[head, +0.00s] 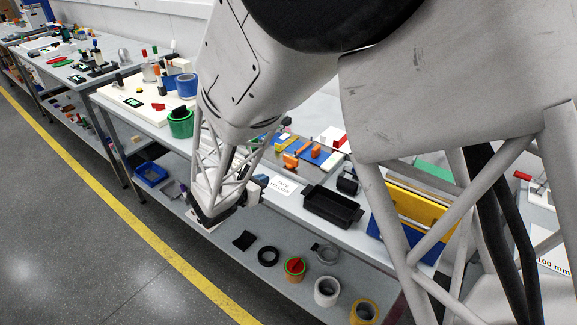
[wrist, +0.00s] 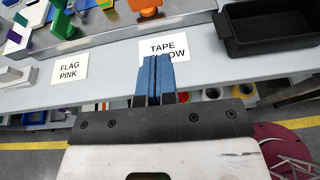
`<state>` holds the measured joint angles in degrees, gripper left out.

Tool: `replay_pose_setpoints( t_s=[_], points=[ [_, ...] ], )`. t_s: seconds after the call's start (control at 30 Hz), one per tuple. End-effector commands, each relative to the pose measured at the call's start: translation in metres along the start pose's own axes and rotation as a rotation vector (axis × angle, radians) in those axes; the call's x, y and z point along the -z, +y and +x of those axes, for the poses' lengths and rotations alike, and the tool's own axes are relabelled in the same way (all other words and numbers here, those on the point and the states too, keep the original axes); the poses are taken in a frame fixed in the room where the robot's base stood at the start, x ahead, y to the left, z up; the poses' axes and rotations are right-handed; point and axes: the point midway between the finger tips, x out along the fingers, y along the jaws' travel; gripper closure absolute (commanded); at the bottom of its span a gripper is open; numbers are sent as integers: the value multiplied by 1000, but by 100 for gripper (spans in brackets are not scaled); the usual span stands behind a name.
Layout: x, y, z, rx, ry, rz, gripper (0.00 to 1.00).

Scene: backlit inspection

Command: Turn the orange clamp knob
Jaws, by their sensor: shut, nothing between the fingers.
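Orange parts (head: 290,161) sit on or beside a blue plate (head: 322,160) on the bench in the head view. An orange piece (wrist: 146,8) shows at the top edge of the wrist view, cut off by the frame. I cannot tell which orange part is the clamp knob. My gripper (wrist: 153,78) is shut and empty, its blue fingers together. The fingertips overlap the lower part of a "TAPE" card (wrist: 166,48) in the wrist view, short of the orange piece. In the head view my gripper (head: 259,181) is near the bench's front edge, apart from the orange parts.
A black tray (head: 332,207) lies right of the card; it also shows in the wrist view (wrist: 270,40). A "FLAG PINK" card (wrist: 69,69) lies to the left. Tape rolls (head: 295,268) stand on the shelf below. A green cup (head: 181,125) stands further left.

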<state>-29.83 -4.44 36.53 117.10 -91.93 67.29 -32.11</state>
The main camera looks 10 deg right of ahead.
Motion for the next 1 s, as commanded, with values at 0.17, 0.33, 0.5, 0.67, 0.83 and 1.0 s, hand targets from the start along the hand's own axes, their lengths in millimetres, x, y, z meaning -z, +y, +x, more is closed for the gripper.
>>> replay_pose_setpoints(
  t_s=[0.17,0.33,0.5,0.67,0.83,1.0],
  points=[
    [1,2,-4,-28,-18,-18,100],
    [1,2,-4,-27,-18,-18,100],
    [1,2,-3,-26,-17,-18,100],
    [2,2,0,-25,-17,-18,100],
    [2,2,11,-24,-16,-18,100],
    [2,2,27,-24,-15,-19,100]
  ],
)
